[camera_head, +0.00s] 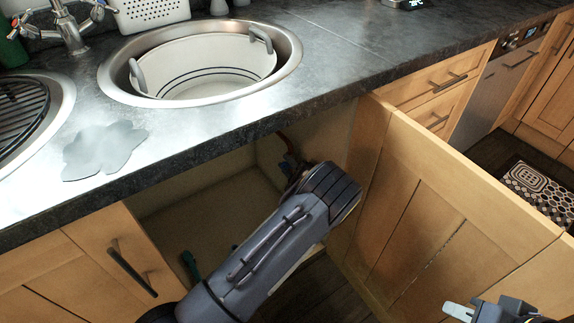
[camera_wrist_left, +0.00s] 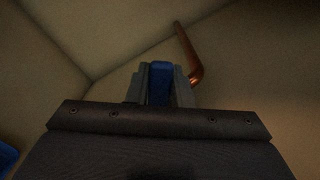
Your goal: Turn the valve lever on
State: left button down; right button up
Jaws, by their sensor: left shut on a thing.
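The blue valve lever (camera_wrist_left: 160,82) stands between the fingers of my left gripper (camera_wrist_left: 160,90) in the left wrist view. The gripper is shut on it. A copper pipe (camera_wrist_left: 188,52) with a bend rises just right of the fingers. In the head view my left arm reaches into the open cabinet under the sink, and its wrist hides most of the gripper and the lever. A small reddish part of the pipe (camera_head: 285,143) shows just beyond the wrist. My right gripper (camera_head: 490,311) is only partly in view at the bottom right, away from the valve.
The open cabinet door (camera_head: 420,205) stands close to the right of my left arm. The dark countertop (camera_head: 340,60) overhangs the opening. A round sink (camera_head: 118,75) holding a white tub (camera_head: 205,62) is above. A teal item (camera_head: 190,265) lies on the cabinet floor.

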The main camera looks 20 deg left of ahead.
pick_arm(q)
jog(key=c, duration=1.3)
grip_release()
jog(key=p+v, duration=0.1)
jog(key=v, duration=0.7)
jog(key=shift+c, duration=0.3)
